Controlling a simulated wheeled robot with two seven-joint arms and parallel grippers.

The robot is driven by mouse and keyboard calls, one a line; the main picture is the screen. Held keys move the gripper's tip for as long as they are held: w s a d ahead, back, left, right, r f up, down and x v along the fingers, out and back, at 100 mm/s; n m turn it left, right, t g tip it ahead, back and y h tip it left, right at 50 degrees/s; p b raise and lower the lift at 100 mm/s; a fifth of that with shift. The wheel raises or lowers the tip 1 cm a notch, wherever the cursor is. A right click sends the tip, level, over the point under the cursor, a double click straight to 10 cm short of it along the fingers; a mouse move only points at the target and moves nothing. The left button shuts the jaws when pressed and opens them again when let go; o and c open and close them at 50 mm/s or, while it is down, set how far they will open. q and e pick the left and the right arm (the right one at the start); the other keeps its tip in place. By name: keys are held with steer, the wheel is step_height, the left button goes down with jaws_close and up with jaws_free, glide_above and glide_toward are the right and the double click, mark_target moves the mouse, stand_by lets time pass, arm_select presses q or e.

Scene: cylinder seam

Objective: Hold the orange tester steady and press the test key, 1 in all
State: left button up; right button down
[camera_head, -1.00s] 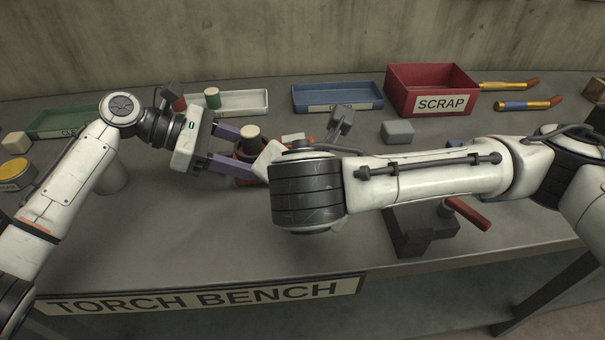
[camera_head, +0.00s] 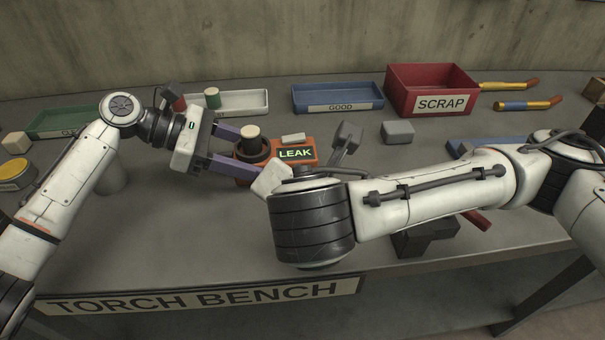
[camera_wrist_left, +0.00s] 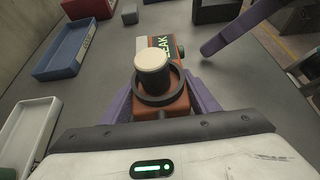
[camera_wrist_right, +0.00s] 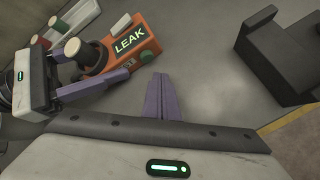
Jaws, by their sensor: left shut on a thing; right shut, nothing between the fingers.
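The orange tester (camera_head: 308,157) stands on the bench with a lit sign reading LEAK, which also shows in the right wrist view (camera_wrist_right: 138,32). A dark cylinder with a cream top (camera_wrist_left: 153,68) stands upright in the tester's dark ring (camera_wrist_left: 178,95). My left gripper (camera_head: 243,154) is shut on the tester's body below the ring. My right gripper (camera_wrist_right: 160,80) is shut and empty, apart from the tester, just off its front side. A green key (camera_wrist_right: 146,57) shows on the tester near the sign. In the head view my right wrist hides its fingertips.
Behind stand a blue GOOD tray (camera_head: 338,98), a white tray (camera_head: 240,102), a green tray (camera_head: 62,122) and a red SCRAP bin (camera_head: 433,88). A grey block (camera_head: 397,132) lies right of the tester. A dark fixture (camera_wrist_right: 280,60) stands at right. The front middle is clear.

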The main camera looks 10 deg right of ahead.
arm_select(q)
steer(key=shift+r, duration=0.1)
arm_select(e)
steer(key=shift+s, duration=1.85)
arm_select(q)
steer(key=o, duration=0.9)
